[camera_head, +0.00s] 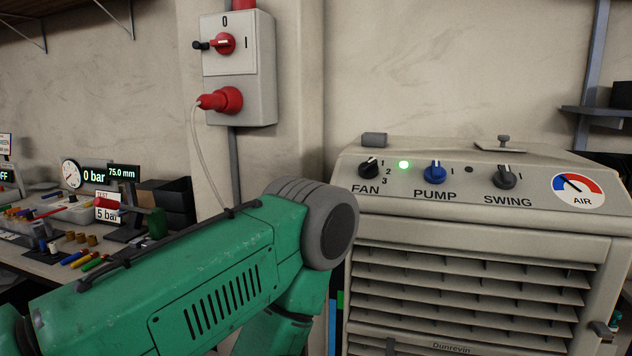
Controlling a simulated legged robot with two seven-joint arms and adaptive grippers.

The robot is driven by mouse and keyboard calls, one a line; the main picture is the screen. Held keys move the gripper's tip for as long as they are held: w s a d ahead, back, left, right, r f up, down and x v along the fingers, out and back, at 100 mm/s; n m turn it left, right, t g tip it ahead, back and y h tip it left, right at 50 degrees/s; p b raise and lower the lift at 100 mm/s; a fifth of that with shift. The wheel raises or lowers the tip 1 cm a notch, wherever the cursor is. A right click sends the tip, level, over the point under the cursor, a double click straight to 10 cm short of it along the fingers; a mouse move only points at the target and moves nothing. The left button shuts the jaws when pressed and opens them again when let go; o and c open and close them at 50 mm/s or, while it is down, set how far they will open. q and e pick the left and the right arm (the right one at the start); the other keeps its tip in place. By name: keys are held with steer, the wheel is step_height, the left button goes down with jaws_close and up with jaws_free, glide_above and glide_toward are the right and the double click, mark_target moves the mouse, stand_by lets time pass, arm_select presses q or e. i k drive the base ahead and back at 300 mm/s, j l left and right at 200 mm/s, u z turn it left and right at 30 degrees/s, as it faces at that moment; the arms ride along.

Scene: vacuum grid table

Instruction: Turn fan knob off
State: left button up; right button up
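The black fan knob (369,167) sits at the left end of the control panel on a beige air cooler (480,223). The label FAN is below it, with 1, 2 and 3 marked on its right side. Its exact pointer setting is too small to tell. A green light (404,165) glows to its right. My green left arm comes in from the left in front of the cooler, with its grey joint below and left of the knob. Neither gripper is in view.
A blue pump knob (434,172), a black swing knob (505,177) and an air dial (577,190) share the panel. A wall switch box (238,68) with a red plug hangs above my arm. A cluttered bench (60,225) stands at left.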

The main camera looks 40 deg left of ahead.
mark_target(369, 169)
steer(key=u, duration=0.85)
